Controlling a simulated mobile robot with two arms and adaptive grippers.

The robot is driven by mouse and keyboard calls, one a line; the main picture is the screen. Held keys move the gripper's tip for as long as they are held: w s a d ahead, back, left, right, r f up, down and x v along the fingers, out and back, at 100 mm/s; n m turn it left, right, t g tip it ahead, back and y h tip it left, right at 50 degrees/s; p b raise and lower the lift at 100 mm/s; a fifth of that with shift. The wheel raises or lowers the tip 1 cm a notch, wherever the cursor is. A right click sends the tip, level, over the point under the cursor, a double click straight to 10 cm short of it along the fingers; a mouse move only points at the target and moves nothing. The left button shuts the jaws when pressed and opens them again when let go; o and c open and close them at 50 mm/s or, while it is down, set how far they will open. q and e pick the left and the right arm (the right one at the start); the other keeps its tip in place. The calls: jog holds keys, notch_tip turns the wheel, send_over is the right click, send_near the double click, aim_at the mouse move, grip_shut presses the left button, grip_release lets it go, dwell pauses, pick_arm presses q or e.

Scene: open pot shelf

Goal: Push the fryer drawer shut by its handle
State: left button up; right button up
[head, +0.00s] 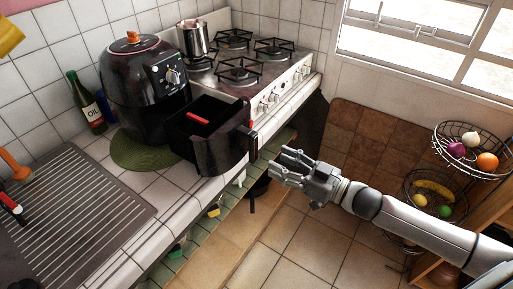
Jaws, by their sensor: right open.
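The black air fryer (140,85) stands on a round green mat on the counter, against the tiled wall. Its drawer (208,142) is pulled out toward the counter's front edge, with a red item (197,118) visible inside. The drawer's handle (252,141) is at its front right end. My right gripper (280,168) is open and empty, just right of and slightly below the handle, with a small gap seeming to remain between fingertips and handle. My left gripper is not in view.
A gas hob (240,70) with a steel pot (194,40) sits behind the fryer. An oil bottle (86,102) stands to its left, near a ribbed drainboard (70,215). Wire fruit baskets (436,195) hang at the right. The floor below my right arm is clear.

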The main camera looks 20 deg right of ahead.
aim_at(256, 150)
jog(key=p+x, duration=0.2)
jog(key=x, duration=0.6)
jog(key=shift+w+a+r, duration=0.1)
jog(key=shift+w+a, duration=0.05)
jog(key=shift+w, duration=0.15)
jog(key=shift+w+a, duration=0.35)
jog(key=shift+w, duration=0.05)
grip_shut()
